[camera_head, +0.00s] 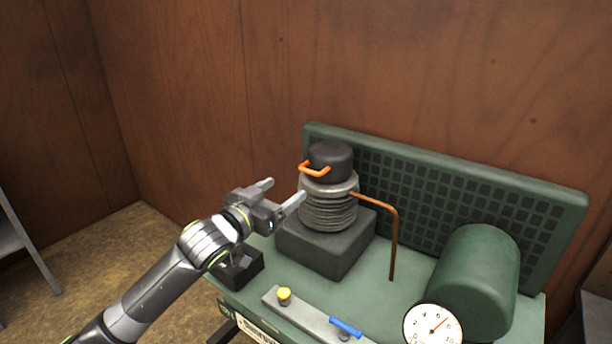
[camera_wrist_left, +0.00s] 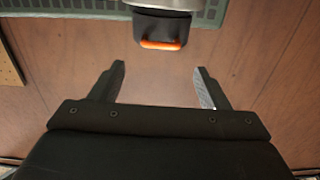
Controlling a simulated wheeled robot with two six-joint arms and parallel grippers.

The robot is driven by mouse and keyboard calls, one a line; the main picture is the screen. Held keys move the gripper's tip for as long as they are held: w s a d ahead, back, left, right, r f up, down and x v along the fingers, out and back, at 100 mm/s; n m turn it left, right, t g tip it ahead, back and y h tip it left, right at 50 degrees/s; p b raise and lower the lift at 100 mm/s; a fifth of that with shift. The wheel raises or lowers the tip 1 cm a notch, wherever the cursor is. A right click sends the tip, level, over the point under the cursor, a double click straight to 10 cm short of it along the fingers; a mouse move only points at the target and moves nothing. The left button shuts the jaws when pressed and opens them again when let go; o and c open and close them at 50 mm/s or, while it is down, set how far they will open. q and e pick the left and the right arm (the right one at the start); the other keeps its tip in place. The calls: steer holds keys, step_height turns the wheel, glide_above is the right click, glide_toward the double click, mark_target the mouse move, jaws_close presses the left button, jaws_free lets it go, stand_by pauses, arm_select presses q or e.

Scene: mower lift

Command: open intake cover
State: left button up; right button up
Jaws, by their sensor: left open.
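The intake cover (camera_head: 330,160) is a dark round cap on top of a grey ribbed cylinder (camera_head: 328,208). An orange handle (camera_head: 314,170) sticks out from its left side. The cover looks closed on the cylinder. My left gripper (camera_head: 279,191) is open and empty, to the left of the cover and slightly lower than the handle. In the left wrist view, the orange handle (camera_wrist_left: 160,45) and dark cover (camera_wrist_left: 160,25) lie ahead of the two spread fingers (camera_wrist_left: 160,78), with a gap between. My right gripper is not in view.
The machine has a green base (camera_head: 390,300) and an upright grille panel (camera_head: 450,200). A copper pipe (camera_head: 394,240) and a green tank (camera_head: 475,280) with a dial gauge (camera_head: 433,325) stand to the right. A yellow knob (camera_head: 284,294) and blue lever (camera_head: 346,327) sit in front. A wooden wall (camera_head: 400,60) is behind.

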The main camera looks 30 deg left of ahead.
mark_target(309, 173)
arm_select(q)
steer(key=w, duration=0.3)
steer(key=w+d, duration=0.1)
steer(key=w, duration=0.2)
steer(key=w+p, duration=0.1)
steer(key=w, duration=0.2)
steer(key=shift+w+d, duration=0.15)
steer(key=shift+d, duration=0.05)
steer(key=shift+c, duration=0.3)
